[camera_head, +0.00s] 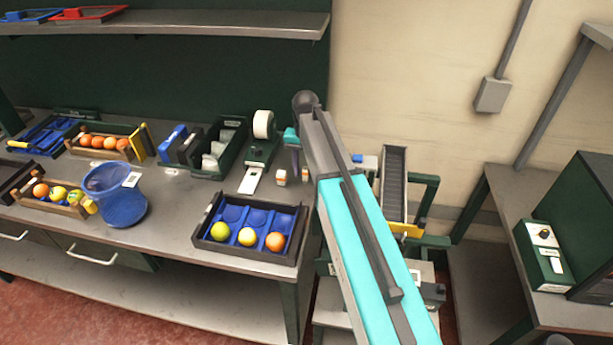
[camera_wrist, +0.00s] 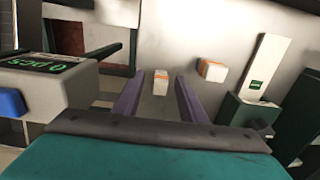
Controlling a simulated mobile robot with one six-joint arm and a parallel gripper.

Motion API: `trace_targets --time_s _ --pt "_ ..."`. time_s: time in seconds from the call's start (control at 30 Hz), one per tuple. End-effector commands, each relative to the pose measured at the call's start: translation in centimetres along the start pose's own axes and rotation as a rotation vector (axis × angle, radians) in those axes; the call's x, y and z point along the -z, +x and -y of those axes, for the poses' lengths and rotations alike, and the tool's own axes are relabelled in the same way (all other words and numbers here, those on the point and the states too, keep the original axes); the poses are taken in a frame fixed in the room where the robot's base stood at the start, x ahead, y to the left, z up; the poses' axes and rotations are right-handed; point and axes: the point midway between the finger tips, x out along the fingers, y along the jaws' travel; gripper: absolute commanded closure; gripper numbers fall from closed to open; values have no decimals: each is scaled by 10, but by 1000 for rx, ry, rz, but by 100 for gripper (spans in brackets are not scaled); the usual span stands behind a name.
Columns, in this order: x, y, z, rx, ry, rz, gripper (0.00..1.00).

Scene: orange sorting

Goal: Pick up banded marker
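Two small white blocks with orange bands stand on the grey bench. In the wrist view one banded marker (camera_wrist: 160,84) shows between my fingers, and the other banded block (camera_wrist: 212,70) lies to the right, outside them. In the head view the two blocks (camera_head: 281,177) (camera_head: 304,175) stand side by side below my wrist. My gripper (camera_wrist: 160,78) is open, with its two purple fingers apart on either side of the first block. I see no contact, and I cannot tell how far above the bench the fingertips are. In the head view my arm hides most of the gripper.
A tape dispenser (camera_head: 257,153) stands left of the blocks. A dark tray (camera_head: 205,228) with several balls sits in front. In the wrist view a grey device with green lettering (camera_wrist: 62,68) is at left, and a green and white device (camera_wrist: 243,108) is close at right.

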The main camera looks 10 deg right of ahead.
Motion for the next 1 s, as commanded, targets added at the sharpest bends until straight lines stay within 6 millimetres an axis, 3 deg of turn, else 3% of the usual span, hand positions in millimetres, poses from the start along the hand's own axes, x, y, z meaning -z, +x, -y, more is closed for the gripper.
trace_targets --time_s 0.27,0.5,1.0 --pt "0 0 0 0 -1 0 62" --pt "0 0 1 0 -1 0 99" --pt "0 -7 1 0 -1 0 100"
